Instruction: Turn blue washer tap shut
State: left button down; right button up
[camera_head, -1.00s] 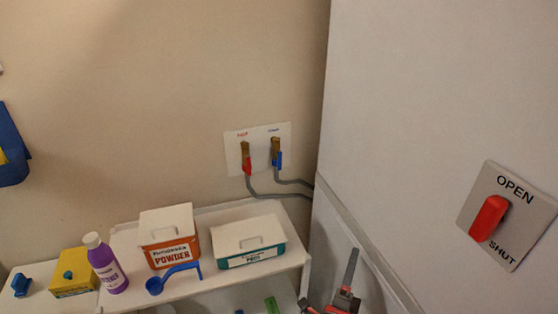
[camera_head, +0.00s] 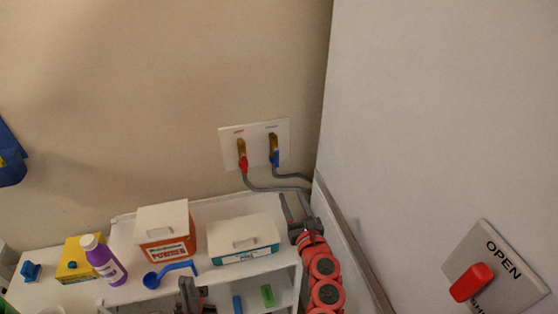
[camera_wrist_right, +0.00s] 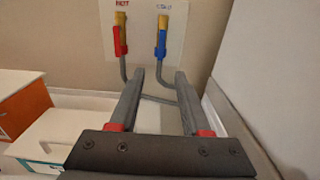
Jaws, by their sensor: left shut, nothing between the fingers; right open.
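The blue washer tap (camera_head: 275,157) is on a white wall plate, on the right under a "COLD" label. Its brass body has a blue handle pointing down along the grey hose; it also shows in the right wrist view (camera_wrist_right: 161,42). The red tap (camera_head: 243,161) is beside it on the left, under "HOT". My right gripper (camera_head: 295,203) is open and empty, below and slightly right of the blue tap, apart from it. In the right wrist view its fingers (camera_wrist_right: 159,82) point up towards the blue tap. My left gripper (camera_head: 189,288) is shut and empty at the shelf's front.
A white shelf unit holds a powder box (camera_head: 165,247), a teal-banded box (camera_head: 243,252), a blue scoop (camera_head: 168,273) and a purple bottle (camera_head: 101,262). A large white panel (camera_head: 430,130) rises on the right, with a red OPEN/SHUT lever (camera_head: 471,282). Grey hoses (camera_head: 275,188) run below the taps.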

aim_at(277, 161)
jog(key=p+x, duration=0.2)
jog(key=x, duration=1.1)
jog(key=shift+w, duration=0.2)
jog(key=shift+x, duration=0.75)
jog(key=shift+w+f, duration=0.1)
jog(key=shift+w, duration=0.25)
grip_shut()
